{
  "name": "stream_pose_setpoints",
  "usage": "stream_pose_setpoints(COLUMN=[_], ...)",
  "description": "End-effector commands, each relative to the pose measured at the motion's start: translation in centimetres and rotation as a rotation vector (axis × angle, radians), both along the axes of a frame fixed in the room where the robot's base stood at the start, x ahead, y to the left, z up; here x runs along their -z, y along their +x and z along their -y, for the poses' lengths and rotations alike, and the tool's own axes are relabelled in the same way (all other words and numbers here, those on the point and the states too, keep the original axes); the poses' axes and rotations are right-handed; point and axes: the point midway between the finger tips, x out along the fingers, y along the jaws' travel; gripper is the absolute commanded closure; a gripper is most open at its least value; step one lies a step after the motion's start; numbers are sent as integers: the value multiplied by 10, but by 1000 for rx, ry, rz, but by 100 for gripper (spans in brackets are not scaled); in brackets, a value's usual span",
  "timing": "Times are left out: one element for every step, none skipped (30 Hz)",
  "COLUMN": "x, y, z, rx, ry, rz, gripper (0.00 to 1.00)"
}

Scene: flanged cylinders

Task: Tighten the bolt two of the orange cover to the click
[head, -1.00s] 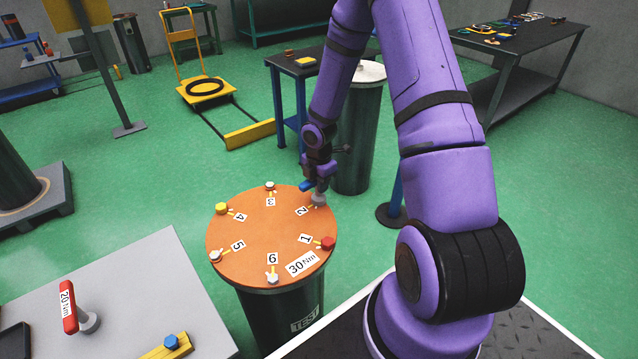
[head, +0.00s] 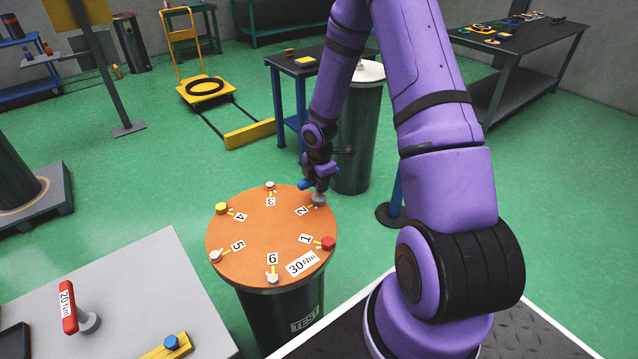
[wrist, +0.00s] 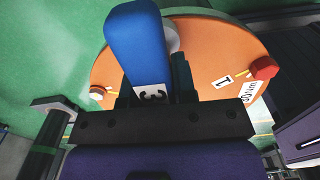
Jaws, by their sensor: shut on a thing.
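The round orange cover (head: 262,238) lies on a dark drum marked TEST, with numbered bolts around its rim. My gripper (head: 319,178) is at the cover's far right edge, by the label 2. It is shut on a blue-handled wrench (head: 304,185), whose grey head (head: 319,199) sits over bolt two and hides it. In the wrist view the blue handle (wrist: 137,45) fills the middle, with part of a label starting with 3 showing. Red bolt one (head: 328,243) and white bolt three (head: 269,186) are on either side along the rim.
A red wrench marked 20 Nm (head: 68,307) stands on the grey table (head: 140,290) at front left, near a yellow piece with a blue knob (head: 171,342). A dark cylinder with a pale top (head: 362,135) stands just behind my gripper.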

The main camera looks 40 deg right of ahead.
Motion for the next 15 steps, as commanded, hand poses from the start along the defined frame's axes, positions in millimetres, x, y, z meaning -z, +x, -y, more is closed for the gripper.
stream_pose_setpoints(x=[-2, -4, -6, -7, -8, -11, -12, -13, -15, -17, -18, -20, -21, -22, -24], y=[-1, -1, 0, 0, 0, 0, 0, 0, 0, 0, 1, 1, 1, 1, 1], z=[0, 0, 0, 0, 0, 0, 0, 0, 0, 0, 0, 0, 0, 1, 1], rx=[1, 1, 2, 2, 2, 1, 1, 1, 1, 1, 1, 1, 1, 1, 1], ry=[0, 0, 0, 0, 0, 0, -1, -1, -1, -1, -1, -1, -1, -1, -1], rz=[-2, -1, 0, 0, 0, 0, 0, 1, 1, 2, 2, 2, 3, 3, 3], gripper=[100, 100, 100, 100, 100, 100, 100, 100, 100, 100, 100, 100, 100, 100, 100])
